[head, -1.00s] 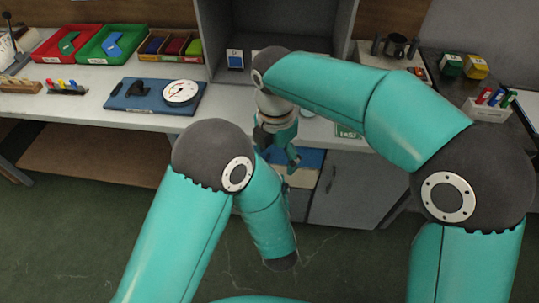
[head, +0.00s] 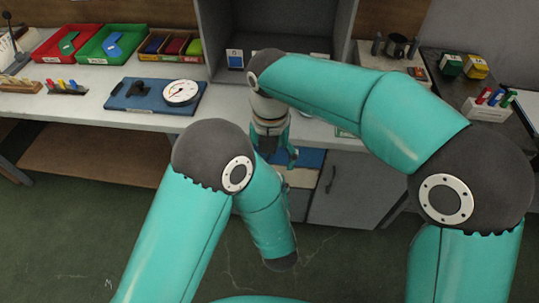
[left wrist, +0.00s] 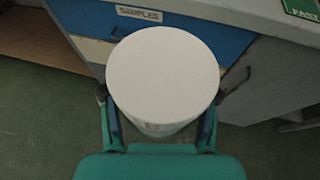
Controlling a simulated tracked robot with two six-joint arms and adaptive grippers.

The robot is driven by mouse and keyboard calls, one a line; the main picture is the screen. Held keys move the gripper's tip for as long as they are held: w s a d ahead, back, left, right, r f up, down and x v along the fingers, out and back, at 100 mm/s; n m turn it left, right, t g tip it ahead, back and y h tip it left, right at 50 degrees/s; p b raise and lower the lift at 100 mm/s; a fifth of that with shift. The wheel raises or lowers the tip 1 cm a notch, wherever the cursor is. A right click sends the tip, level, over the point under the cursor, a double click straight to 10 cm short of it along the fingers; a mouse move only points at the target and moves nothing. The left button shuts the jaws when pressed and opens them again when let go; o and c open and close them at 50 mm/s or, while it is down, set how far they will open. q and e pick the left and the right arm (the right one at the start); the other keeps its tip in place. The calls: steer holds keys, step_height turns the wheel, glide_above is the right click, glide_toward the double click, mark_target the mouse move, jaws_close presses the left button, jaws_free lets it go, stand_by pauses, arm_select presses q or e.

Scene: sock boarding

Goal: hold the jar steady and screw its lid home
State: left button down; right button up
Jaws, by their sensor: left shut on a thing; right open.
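A white round-topped jar (left wrist: 163,75) fills the middle of the left wrist view, with a little of its pale side showing below the top. I cannot tell whether the flat white top is the lid. My left gripper (left wrist: 166,92) is shut on the jar, with one finger on each side. In the head view the left gripper and the jar are hidden behind my arms. My right gripper (head: 277,153) points down, open, in front of the bench edge. Nothing shows between its fingers.
A drawer marked SAMPLES (left wrist: 140,14) is behind the jar. The bench (head: 90,80) holds a blue board with a dial (head: 181,92), a red tray (head: 62,46) and a green tray (head: 112,46). A grey cabinet (head: 350,190) stands below. Green floor is clear in front.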

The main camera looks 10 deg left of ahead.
step_height(320, 180, down, 7)
steer(key=shift+f, duration=0.2)
stand_by(0.4)
steer(key=c, duration=1.2)
steer(key=m, duration=0.3)
steer(key=o, duration=1.3)
